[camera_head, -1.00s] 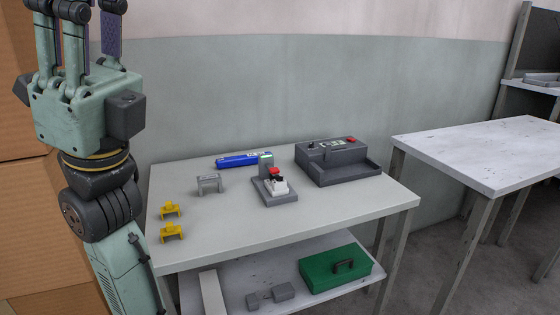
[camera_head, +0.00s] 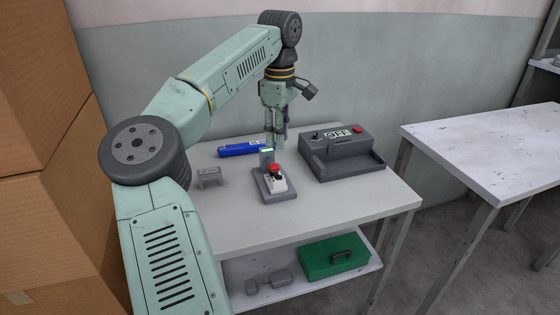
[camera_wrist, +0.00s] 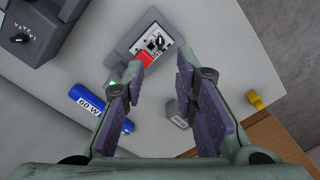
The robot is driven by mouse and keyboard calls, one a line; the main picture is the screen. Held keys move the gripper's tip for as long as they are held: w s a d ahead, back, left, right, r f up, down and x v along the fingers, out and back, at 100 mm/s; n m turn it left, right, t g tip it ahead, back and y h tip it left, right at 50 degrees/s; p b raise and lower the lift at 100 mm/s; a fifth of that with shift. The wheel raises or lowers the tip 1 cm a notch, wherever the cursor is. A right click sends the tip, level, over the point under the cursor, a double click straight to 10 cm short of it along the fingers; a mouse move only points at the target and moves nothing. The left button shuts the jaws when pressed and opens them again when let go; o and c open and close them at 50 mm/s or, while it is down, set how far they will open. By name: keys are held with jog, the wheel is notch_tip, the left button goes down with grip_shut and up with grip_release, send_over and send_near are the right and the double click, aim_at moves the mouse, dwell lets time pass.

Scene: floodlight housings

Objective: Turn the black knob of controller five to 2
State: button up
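I cannot read which is controller five. My gripper (camera_head: 276,147) is open and empty, pointing down above the small device's rear; its fingers (camera_wrist: 161,75) are apart in the wrist view.
A blue tube marked 60 W (camera_wrist: 88,104) lies behind the small device. A grey bracket (camera_head: 209,177) stands to the left, and a yellow piece (camera_wrist: 254,101) near the table edge. A green case (camera_head: 335,256) is on the lower shelf. The table front is clear.

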aim_at(280, 175)
notch_tip(280, 175, down, 11)
jog(key=shift+r+p, duration=0.15)
jog(key=shift+p, duration=0.6)
jog(key=shift+c, duration=0.4)
grip_shut()
